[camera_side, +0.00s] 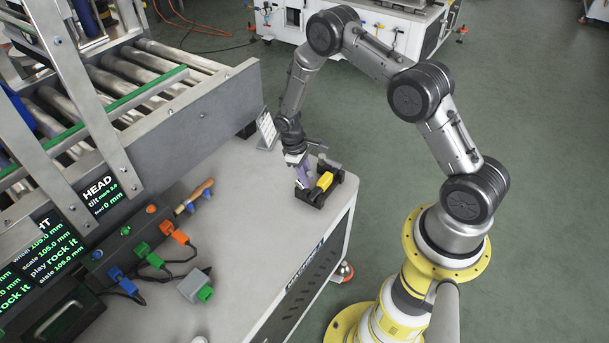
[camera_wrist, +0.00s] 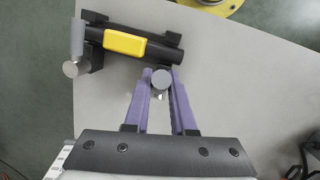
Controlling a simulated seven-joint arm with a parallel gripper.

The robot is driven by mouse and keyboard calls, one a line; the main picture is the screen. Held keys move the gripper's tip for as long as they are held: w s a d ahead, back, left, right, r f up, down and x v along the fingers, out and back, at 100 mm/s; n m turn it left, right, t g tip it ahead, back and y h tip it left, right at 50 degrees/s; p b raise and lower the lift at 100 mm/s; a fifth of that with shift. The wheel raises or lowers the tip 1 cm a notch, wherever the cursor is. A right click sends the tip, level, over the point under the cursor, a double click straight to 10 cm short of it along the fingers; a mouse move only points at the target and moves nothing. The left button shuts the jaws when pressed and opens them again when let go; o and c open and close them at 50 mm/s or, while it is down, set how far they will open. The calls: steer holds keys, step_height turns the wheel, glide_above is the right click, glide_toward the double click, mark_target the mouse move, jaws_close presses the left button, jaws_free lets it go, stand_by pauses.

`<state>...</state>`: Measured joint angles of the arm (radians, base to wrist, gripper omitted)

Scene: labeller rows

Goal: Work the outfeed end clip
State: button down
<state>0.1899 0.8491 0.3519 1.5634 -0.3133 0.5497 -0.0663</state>
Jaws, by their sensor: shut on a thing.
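The end clip is a black fixture (camera_side: 311,196) with a yellow block (camera_side: 325,181), on the table's far right corner. In the wrist view, its black bar (camera_wrist: 158,50) carries the yellow block (camera_wrist: 124,40). A grey pin with a round end (camera_wrist: 75,68) stands at its left end. My gripper (camera_side: 302,177) is low at the clip, on its left side in the side view. In the wrist view, its purple fingers (camera_wrist: 162,78) are shut on a second grey round-ended pin (camera_wrist: 161,82) beside the bar. How this pin joins the clip is hidden.
A roller conveyor (camera_side: 170,85) with a grey side rail runs along the left. A small white sign (camera_side: 266,130) stands behind the gripper. A wooden-handled tool (camera_side: 195,196) and coloured plugs with cables (camera_side: 180,237) lie at the left. The table's middle (camera_side: 250,215) is clear.

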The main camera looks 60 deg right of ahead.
steer(key=shift+s+f+t, duration=0.25)
steer(key=shift+s+t, duration=0.05)
steer(key=shift+t, duration=0.75)
steer(key=shift+s+f+t, duration=0.25)
steer(key=shift+s+t, duration=0.05)
steer(key=shift+t, duration=0.75)
steer(key=shift+s+f+t, duration=0.15)
steer(key=shift+f+t, duration=0.05)
steer(key=shift+t, duration=0.2)
steer(key=c, duration=0.8)
jaws_free()
steer(key=shift+o, duration=0.2)
steer(key=v, duration=1.3)
steer(key=shift+s+r, duration=0.15)
steer(key=shift+r, duration=0.25)
